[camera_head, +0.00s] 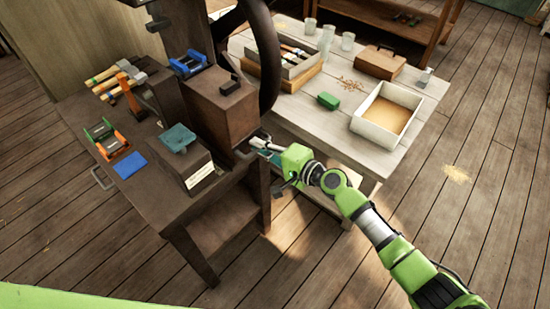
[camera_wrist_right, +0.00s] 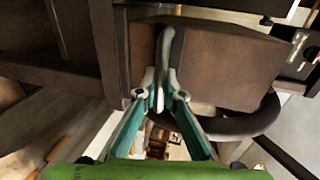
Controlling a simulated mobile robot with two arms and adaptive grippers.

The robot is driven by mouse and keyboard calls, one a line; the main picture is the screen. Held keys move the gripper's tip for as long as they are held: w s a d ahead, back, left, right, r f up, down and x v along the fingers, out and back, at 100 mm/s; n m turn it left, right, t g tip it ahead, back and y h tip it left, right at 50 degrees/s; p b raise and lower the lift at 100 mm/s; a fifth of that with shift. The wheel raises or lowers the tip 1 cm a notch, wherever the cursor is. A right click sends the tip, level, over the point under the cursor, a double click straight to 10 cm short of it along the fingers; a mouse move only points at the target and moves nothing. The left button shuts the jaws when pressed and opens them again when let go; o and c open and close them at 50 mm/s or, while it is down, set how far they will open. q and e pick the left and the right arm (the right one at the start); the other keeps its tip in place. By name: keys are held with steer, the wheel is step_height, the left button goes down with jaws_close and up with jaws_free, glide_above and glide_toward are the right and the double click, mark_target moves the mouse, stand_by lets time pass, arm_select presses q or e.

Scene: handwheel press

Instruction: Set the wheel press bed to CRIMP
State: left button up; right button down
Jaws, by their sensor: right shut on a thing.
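The dark brown press (camera_head: 222,108) stands on a wooden bench, with its large dark handwheel (camera_head: 262,55) rising at its right side. The wheel's thick rim also shows in the right wrist view (camera_wrist_right: 245,125). My right gripper (camera_head: 257,143) is low at the press's right side, by the wheel's lower end. In the right wrist view its teal fingers (camera_wrist_right: 160,92) are closed together on a grey bent bar (camera_wrist_right: 170,50) in front of a brown block. I cannot tell what the bar joins. A pale label (camera_head: 200,176) is on a front block; its text is unreadable. My left gripper is out of view.
The bench top (camera_head: 130,205) holds a blue pad (camera_head: 130,164), green-and-orange holders and hammers. The floor at right is clear.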

steer(key=b+x, duration=0.1)
steer(key=x, duration=0.2)
steer(key=r+b+x, duration=0.1)
steer(key=b+x, duration=0.1)
steer(key=x, duration=0.1)
steer(key=r+b+x, duration=0.1)
steer(key=x, duration=0.3)
steer(key=shift+w+a, duration=0.2)
steer(key=shift+a, duration=0.05)
steer(key=shift+w+a+b, duration=0.3)
steer(key=shift+a+b, duration=0.05)
steer(key=shift+b, duration=0.05)
steer(key=shift+r, duration=0.15)
steer(key=c, duration=2.2)
jaws_free()
steer(key=shift+a, duration=0.1)
steer(key=shift+o, duration=0.2)
steer(key=shift+w+a, duration=0.1)
steer(key=shift+w, duration=0.05)
steer(key=v, duration=1.2)
